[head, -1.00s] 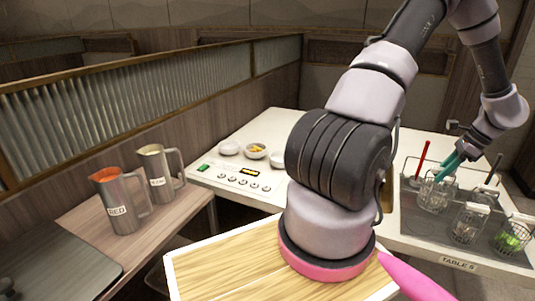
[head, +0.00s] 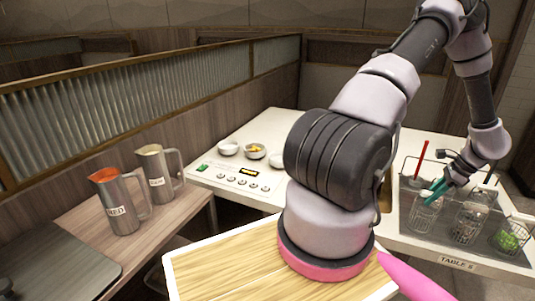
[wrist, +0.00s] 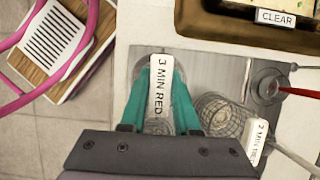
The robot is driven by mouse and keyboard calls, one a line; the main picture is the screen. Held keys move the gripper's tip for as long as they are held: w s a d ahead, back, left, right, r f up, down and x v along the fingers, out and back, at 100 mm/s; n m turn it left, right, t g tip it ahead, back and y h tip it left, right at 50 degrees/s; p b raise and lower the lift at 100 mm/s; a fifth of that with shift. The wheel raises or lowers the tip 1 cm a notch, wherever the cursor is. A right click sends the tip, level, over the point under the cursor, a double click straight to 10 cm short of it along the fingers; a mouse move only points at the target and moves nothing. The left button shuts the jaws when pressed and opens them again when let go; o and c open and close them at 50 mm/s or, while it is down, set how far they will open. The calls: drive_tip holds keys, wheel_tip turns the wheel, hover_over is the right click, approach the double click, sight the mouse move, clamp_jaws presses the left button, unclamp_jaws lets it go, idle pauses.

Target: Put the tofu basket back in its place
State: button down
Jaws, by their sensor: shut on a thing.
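My gripper (head: 437,188) is over the grey basket station at the right of the head view. Its two teal fingers are shut on the white handle tag of a wire basket, marked "3 MIN RED" (wrist: 159,90) in the wrist view. This wire basket (head: 423,215) hangs upright below the fingers, low at the station's left part. Its contents are hard to make out, so I cannot tell if it holds tofu. A second wire basket (wrist: 220,115), with a tag reading "2 MIN" and more, stands beside it in the wrist view.
Another wire basket (head: 468,222) stands to the right, then one with green food (head: 508,240). A red-handled tool (head: 421,158) stands behind. A "CLEAR" pot (wrist: 275,18) lies beyond in the wrist view. Two jugs (head: 121,203) (head: 160,172) and small bowls (head: 255,151) are farther left.

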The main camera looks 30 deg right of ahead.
drive_tip(key=shift+f, duration=0.4)
idle(0.7)
drive_tip(key=c, duration=0.6)
unclamp_jaws()
drive_tip(key=shift+o, duration=0.2)
drive_tip(key=o, duration=0.6)
drive_tip(key=shift+c, duration=0.2)
drive_tip(key=shift+r, duration=0.2)
drive_tip(key=shift+r, duration=5.35)
